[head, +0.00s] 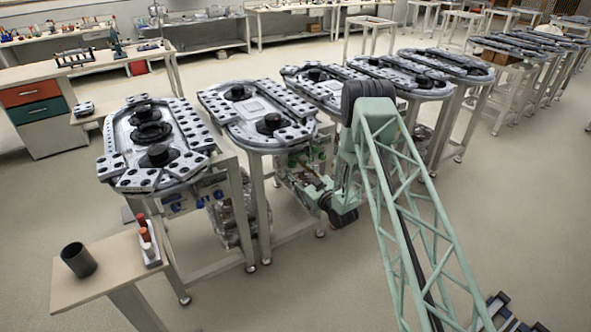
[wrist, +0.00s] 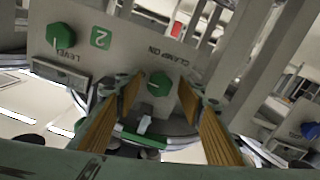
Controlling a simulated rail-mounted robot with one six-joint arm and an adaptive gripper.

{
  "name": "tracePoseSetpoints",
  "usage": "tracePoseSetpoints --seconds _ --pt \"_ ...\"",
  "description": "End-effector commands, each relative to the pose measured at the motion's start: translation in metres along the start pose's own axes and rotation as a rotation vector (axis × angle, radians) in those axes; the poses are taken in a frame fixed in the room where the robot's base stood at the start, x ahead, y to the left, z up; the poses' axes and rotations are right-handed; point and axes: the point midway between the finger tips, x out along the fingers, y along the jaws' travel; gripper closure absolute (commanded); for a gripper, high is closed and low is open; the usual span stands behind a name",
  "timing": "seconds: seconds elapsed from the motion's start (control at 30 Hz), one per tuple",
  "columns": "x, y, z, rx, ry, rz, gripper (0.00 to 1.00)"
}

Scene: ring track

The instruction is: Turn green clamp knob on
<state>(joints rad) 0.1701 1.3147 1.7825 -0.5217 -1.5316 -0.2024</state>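The green clamp knob (wrist: 159,84) shows in the wrist view beside the words "CLAMP ON" on a grey panel (wrist: 120,62). The panel's lettering appears upside down. My gripper (wrist: 160,90) is open, with one ribbed orange finger on each side of the knob. There are visible gaps, and I cannot tell whether the fingertips reach the knob's depth. A second green knob (wrist: 60,36) sits at the upper left near "LEVEL" and a green "2" label. In the head view my gripper (head: 303,172) is under the second ring track (head: 258,110); the clamp knob is not discernible there.
Table legs and metal bars stand close around the panel. A blue knob (wrist: 310,130) is at the right edge. In the head view, more ring tracks (head: 152,140) stand on both sides, and a small table (head: 105,272) with a dark cup is at front left.

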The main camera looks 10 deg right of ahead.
Motion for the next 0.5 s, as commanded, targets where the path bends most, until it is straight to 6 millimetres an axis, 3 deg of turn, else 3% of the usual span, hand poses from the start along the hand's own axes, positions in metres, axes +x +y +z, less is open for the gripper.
tracePoseSetpoints --seconds 0.23,0.5 --pt "0.0002 0.0 -0.0002 0.0 0.0 0.0 0.64" --pt "0.0001 -0.0001 -0.0002 0.0 0.001 0.0 0.89"
